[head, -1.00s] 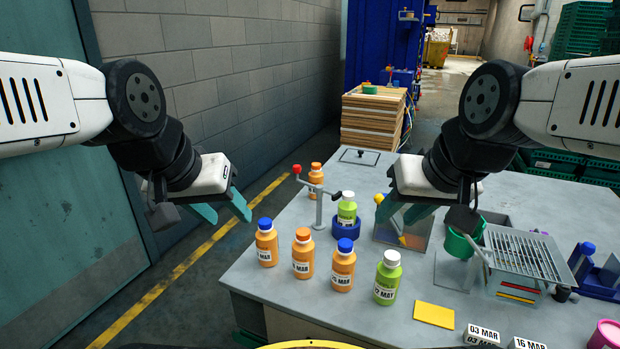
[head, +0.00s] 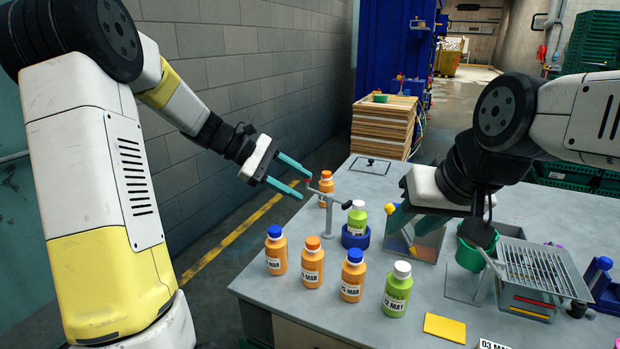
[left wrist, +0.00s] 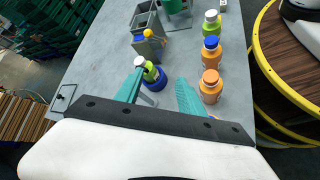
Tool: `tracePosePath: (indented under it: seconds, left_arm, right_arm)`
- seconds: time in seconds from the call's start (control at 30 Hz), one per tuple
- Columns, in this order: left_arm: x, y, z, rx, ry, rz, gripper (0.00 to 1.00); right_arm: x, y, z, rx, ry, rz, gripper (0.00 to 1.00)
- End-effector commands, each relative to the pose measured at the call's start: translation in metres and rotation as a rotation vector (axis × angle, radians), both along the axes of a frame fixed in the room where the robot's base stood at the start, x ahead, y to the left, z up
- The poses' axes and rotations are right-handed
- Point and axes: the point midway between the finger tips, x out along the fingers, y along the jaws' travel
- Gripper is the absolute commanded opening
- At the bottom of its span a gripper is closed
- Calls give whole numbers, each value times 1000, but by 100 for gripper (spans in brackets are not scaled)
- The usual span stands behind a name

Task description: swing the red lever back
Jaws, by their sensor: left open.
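The lever (head: 328,196) is a grey crossbar on an upright post, with a red knob on its left end and a black knob on its right end. It stands on the table behind the front row of bottles. My left gripper (head: 306,184) is open, with its fingertips around or just beside the red knob; contact is unclear. In the left wrist view, the open fingers (left wrist: 160,92) show with a grey post partly visible between them; the red knob is not clear there. My right gripper (head: 415,222) appears open, above the clear box right of the lever.
A green bottle (head: 359,221) sits in a blue ring close right of the post. An orange bottle (head: 326,188) stands behind the lever. Several bottles line the front. A green cup (head: 470,256) and a metal rack (head: 535,268) are at right.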

Motion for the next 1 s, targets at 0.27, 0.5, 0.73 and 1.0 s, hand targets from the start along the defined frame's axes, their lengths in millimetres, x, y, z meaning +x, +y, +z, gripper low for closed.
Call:
tracePosePath:
  seconds: [0.27, 0.5, 0.73, 1.0]
  left_arm:
    - [86, 23, -36, -374, 247, 201, 46]
    - [130, 50, -58, -604, 362, 311, 46]
    - [141, 47, -62, -655, 385, 333, 46]
    - [151, 6, -62, -650, 383, 331, 46]
  right_arm:
    - [0, 0, 0, 0, 0, 0, 36]
    - [0, 0, 0, 0, 0, 0, 36]
    - [0, 0, 0, 0, 0, 0, 36]
    - [0, 0, 0, 0, 0, 0, 36]
